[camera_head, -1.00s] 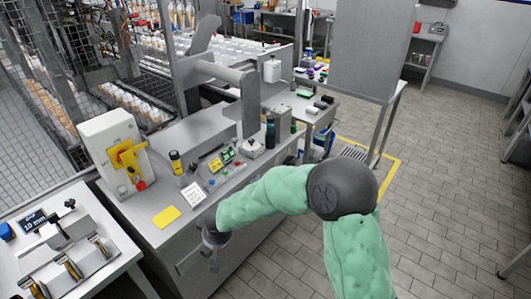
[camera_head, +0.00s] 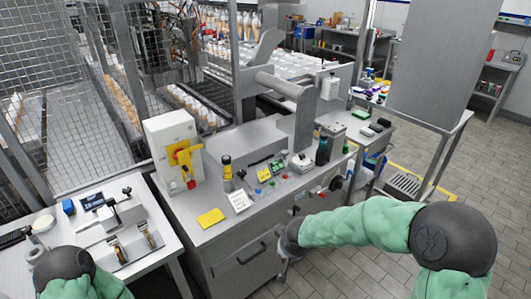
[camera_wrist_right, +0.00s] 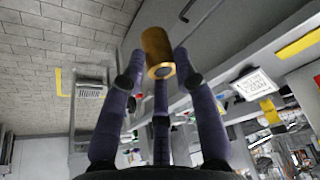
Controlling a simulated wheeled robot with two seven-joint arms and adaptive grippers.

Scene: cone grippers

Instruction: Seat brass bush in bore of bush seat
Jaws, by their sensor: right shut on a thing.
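The brass bush (camera_wrist_right: 157,48), a short gold-coloured hollow cylinder, is held at the fingertips of my right gripper (camera_wrist_right: 160,66) in the right wrist view. Its purple-grey fingers are closed around the bush's lower end. In the head view this gripper (camera_head: 283,272) is small and partly cut off from clear sight beside the front of the grey machine cabinet; the bush cannot be made out there. My left arm shows at bottom left, but its gripper is out of view. I cannot identify the bush seat for certain; a steel fixture (camera_head: 108,228) with brass-coloured parts sits on the left table.
The grey machine cabinet (camera_head: 235,262) stands between the left table (camera_head: 160,265) and a rear side table (camera_head: 380,138). Its top carries a yellow-handled switch box (camera_head: 172,140), a yellow note (camera_head: 211,217) and dark bottles. Tiled floor at right is mostly open.

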